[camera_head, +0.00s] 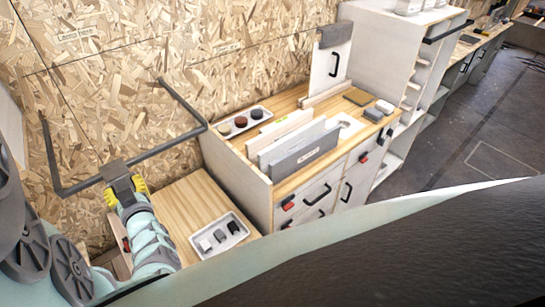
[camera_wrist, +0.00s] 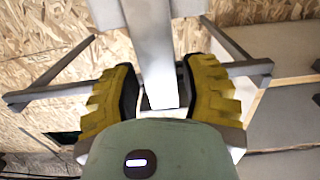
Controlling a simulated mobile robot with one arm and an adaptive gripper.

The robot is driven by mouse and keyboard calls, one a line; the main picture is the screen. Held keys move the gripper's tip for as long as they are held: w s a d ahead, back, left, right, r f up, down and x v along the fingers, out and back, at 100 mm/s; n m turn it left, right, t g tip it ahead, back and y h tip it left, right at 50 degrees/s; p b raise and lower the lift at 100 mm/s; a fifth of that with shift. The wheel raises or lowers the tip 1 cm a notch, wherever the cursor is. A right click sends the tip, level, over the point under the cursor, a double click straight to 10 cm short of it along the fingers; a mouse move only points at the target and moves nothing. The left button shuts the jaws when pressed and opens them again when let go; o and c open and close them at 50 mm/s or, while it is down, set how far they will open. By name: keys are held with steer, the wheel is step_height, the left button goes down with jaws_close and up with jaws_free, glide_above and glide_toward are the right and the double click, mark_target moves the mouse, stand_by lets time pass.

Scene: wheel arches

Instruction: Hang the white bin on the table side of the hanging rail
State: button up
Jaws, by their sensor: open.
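The dark hanging rail (camera_head: 140,154) stands out from the chipboard wall at the left. It also crosses behind my gripper in the wrist view (camera_wrist: 55,91). My gripper (camera_head: 125,185) is open at the rail's front bar, its yellow fingers (camera_wrist: 168,92) apart. A grey strap-like piece (camera_head: 113,171) sits at the bar just beyond the fingers. In the wrist view a pale grey strip (camera_wrist: 151,50) ends between the fingers; contact is unclear. A pale brown-and-white thing (camera_head: 113,262) is mostly hidden behind my arm. I cannot tell whether it is the white bin.
A white tray (camera_head: 207,228) with dark and grey blocks stands on the low wooden surface (camera_head: 188,195). Right of it is a drawer cabinet (camera_head: 243,182) with upright panels, and a white board (camera_head: 322,68) with a black handle. Bare wood lies behind the tray.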

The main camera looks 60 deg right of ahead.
steer(key=v, duration=0.9)
steer(key=shift+s, duration=0.35)
steer(key=shift+r, duration=0.15)
